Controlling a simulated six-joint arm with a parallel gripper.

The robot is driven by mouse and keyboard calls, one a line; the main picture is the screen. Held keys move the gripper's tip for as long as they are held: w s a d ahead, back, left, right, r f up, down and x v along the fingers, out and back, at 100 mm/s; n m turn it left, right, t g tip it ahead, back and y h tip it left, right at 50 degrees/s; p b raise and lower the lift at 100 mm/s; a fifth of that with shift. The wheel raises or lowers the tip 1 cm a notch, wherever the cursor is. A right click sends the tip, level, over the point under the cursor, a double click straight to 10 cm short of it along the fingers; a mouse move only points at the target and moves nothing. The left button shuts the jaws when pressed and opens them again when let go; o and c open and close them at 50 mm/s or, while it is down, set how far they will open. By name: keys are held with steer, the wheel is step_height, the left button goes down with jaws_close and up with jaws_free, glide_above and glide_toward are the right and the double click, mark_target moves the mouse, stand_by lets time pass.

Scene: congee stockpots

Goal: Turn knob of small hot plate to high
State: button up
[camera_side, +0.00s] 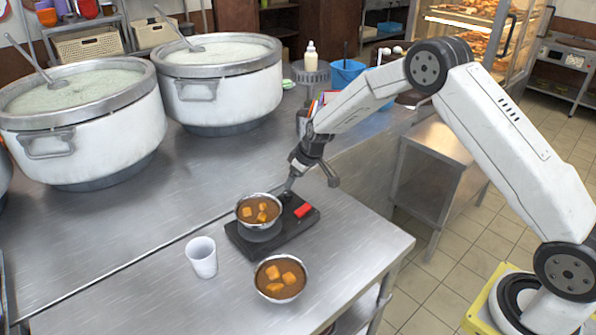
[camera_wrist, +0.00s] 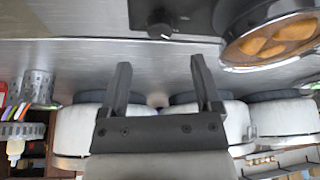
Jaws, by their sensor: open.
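The small black hot plate (camera_side: 262,246) lies on the steel counter, with a red patch (camera_side: 303,210) on its top near the right end. A metal bowl (camera_side: 258,210) of brown soup with orange chunks sits on its burner. In the wrist view the black hot plate (camera_wrist: 193,22) is at the top edge, and its dark knob (camera_wrist: 160,30) sticks out toward my fingers. My gripper (camera_wrist: 160,60) is open and empty, its fingertips apart from the knob and roughly lined up either side of it. In the side view my gripper (camera_side: 312,183) is just behind the hot plate; the knob is not clear there.
A second soup bowl (camera_side: 281,278) and a white cup (camera_side: 202,257) stand in front of the hot plate. Large stockpots (camera_side: 222,95) with ladles stand at the back left. A blue bucket (camera_side: 346,76) and a bottle (camera_side: 311,55) are behind.

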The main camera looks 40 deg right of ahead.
mark_target(288, 193)
steer(key=shift+x, duration=3.35)
jaws_close()
